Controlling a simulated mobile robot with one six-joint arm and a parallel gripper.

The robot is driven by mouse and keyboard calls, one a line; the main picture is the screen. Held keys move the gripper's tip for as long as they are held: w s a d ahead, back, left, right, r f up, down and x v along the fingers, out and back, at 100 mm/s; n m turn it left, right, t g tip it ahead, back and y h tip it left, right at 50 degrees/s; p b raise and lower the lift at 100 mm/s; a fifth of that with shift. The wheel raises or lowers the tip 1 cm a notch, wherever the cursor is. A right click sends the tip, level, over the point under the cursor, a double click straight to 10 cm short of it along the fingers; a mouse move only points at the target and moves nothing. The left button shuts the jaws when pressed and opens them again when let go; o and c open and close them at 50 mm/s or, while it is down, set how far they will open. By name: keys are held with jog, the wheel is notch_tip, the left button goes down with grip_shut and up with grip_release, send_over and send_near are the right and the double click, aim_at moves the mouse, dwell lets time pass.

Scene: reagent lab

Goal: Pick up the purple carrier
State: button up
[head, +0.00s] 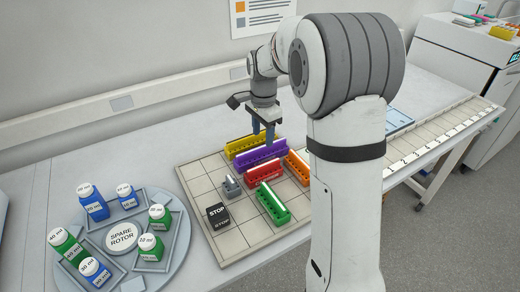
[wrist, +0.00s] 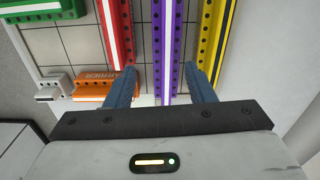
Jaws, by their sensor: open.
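The purple carrier (head: 246,160) is a long bar with a row of holes and a white strip on top. It lies on the tiled board between the yellow and red carriers. In the wrist view the purple carrier (wrist: 166,55) runs away between my two fingers. My gripper (head: 263,140) is open above the purple carrier in the head view. In the wrist view my gripper (wrist: 162,80) has one blue finger on each side of the carrier, and the jaws hold nothing. Whether the fingertips touch the carrier cannot be told.
The yellow carrier (head: 238,143) lies close behind, the red carrier (head: 264,170) in front. Orange (head: 298,168) and green (head: 272,204) carriers, a small grey piece (head: 229,187) and a black STOP block (head: 218,215) share the tiled board (head: 196,179). A round bottle rotor (head: 122,236) stands left.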

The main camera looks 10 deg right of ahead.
aim_at(262, 147)
jog(key=shift+w+f+m, duration=0.4)
jog(key=shift+w+f, duration=0.35)
notch_tip(262, 147, down, 8)
jog(key=shift+s+r+p, duration=0.1)
jog(key=shift+r+p, duration=0.1)
jog(key=shift+p, duration=0.3)
jog(key=shift+c, duration=0.3)
jog(key=c, duration=0.8)
